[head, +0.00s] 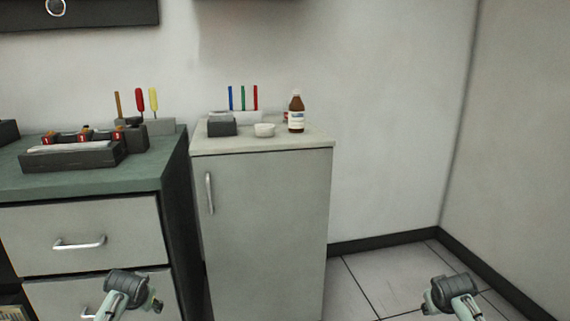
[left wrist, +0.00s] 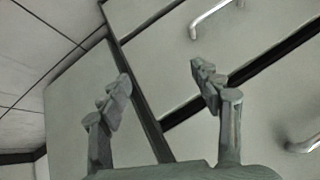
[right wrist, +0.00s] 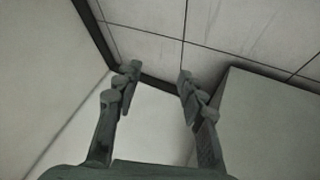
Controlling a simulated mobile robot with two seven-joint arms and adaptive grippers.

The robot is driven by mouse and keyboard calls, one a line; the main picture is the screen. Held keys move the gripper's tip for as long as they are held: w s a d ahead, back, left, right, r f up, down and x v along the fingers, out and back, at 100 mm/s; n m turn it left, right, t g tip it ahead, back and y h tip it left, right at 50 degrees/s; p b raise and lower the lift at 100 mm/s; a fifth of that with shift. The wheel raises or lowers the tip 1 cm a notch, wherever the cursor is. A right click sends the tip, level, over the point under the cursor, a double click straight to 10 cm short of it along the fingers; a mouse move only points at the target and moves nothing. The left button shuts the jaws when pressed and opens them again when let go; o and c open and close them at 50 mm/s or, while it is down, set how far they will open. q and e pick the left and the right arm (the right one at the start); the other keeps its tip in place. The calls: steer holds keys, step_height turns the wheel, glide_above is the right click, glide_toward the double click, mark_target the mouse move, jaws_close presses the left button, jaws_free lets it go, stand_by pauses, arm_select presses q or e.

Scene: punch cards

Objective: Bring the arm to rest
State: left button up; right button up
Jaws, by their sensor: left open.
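My left gripper (left wrist: 160,82) is open and empty in the left wrist view, its two fingers apart in front of drawer fronts and a cabinet side. My right gripper (right wrist: 158,76) is open and empty in the right wrist view, its fingers apart with floor tiles and wall behind them. In the head view part of my left arm shows low at the left, in front of the drawers, and part of my right arm shows low at the right, over the floor. The fingertips are not clear there.
A pale cabinet (head: 265,220) holds a brown bottle (head: 297,112), a white bowl (head: 264,130) and a dark box (head: 221,124). Left of it, a green-topped drawer unit (head: 130,182) carries a dark tray (head: 70,155) and screwdrivers. Tiled floor (head: 365,280) at right is clear.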

arm_select(q)
steer(key=s+d+f+g, duration=0.1)
steer(key=s+d+f, duration=0.2)
steer(key=s, duration=0.8)
steer(key=s+d+f+g+h, duration=0.1)
steer(key=s+d+f, duration=0.3)
steer(key=s, duration=0.7)
steer(key=s+d+f+g+h, duration=0.1)
steer(key=s+d+f, duration=0.3)
steer(key=s+f, duration=0.3)
steer(key=s, duration=0.5)
steer(key=shift+m+g, duration=0.3)
steer(key=shift+m, duration=0.1)
arm_select(e)
steer(key=s+a+f+g, duration=0.1)
steer(key=s+a+f, duration=0.2)
steer(key=s, duration=0.8)
steer(key=s+a+f+g+y, duration=0.1)
steer(key=s+a+f, duration=0.3)
steer(key=s, duration=0.7)
steer(key=s+a+f+g+y, duration=0.1)
steer(key=s+a+f, duration=0.3)
steer(key=s+f, duration=0.3)
steer(key=s, duration=0.5)
steer(key=shift+n+g, duration=0.3)
steer(key=shift+n, duration=0.1)
